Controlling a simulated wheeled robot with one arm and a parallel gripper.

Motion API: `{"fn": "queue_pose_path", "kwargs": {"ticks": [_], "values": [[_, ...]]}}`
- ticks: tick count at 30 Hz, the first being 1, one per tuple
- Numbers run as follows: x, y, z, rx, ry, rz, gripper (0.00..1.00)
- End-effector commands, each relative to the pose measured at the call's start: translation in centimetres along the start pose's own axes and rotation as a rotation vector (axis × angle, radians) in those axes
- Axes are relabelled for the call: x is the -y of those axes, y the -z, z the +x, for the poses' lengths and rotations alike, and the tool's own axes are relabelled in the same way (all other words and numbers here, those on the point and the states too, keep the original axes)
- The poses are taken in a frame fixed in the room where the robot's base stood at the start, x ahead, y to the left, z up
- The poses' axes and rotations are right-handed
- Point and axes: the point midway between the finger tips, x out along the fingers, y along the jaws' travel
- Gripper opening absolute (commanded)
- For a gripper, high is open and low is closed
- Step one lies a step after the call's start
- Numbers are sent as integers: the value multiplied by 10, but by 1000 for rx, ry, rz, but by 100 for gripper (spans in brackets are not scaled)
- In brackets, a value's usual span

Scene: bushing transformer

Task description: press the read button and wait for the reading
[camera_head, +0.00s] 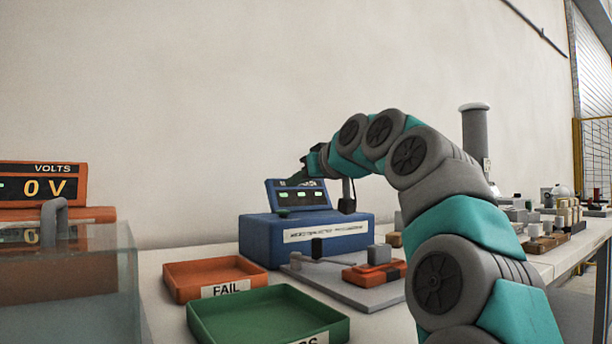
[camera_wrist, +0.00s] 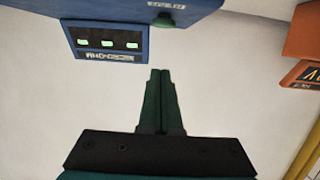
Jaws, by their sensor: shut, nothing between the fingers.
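The blue meter (camera_head: 262,234) stands on the bench against the wall, with a tilted display (camera_head: 299,196) on top showing several short green bars. In the wrist view the display (camera_wrist: 108,43) shows upside down with the same green bars. A round green button (camera_wrist: 163,21) sits beside it on the blue body, under a small label too blurred to read surely. My gripper (camera_wrist: 161,72) is shut and empty, its fingertips pointing toward the meter and apart from the button in the picture. In the head view my gripper (camera_head: 306,166) is small and dark above the display.
An orange FAIL tray (camera_head: 213,270) and a green tray (camera_head: 267,314) lie in front. A grey plate (camera_head: 345,291) with an orange block (camera_head: 373,274) is before the meter. An orange volts display (camera_head: 45,188) reads 0 V at left. More parts crowd the bench right.

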Motion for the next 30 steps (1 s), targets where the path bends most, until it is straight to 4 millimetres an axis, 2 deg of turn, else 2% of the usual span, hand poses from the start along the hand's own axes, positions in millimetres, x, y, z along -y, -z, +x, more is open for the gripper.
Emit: {"fn": "queue_pose_path", "kwargs": {"ticks": [3, 13, 30], "values": [[0, 0, 13, 0, 0, 0, 0], [0, 0, 36, 0, 1, 0, 0], [0, -31, 42, 1, 1, 2, 0]]}}
